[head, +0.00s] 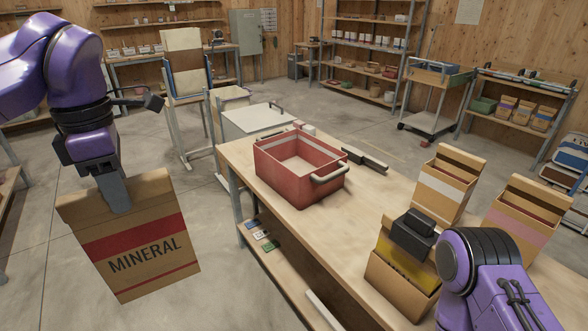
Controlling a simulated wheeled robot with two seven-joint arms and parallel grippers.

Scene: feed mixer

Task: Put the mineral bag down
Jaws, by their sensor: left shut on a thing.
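The mineral bag (140,262) is a brown box-like bag with red bands and the word MINERAL on its front. It hangs in the air at the left, slightly tilted, over the floor and apart from the table. My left gripper (115,192) is shut on its top edge from above. My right arm comes in at the lower right. A black part that looks like my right gripper (412,236) is over a brown bag with a yellow band (400,283). Its fingers are hidden, so I cannot tell their state.
The wooden table (330,222) holds an open red bin (285,180) with a grey handle. Behind the bin lies a dark long-handled tool (365,160). A white-banded bag (440,187) and a pink-banded bag (515,222) stand at the right. The tabletop before the bin looks clear.

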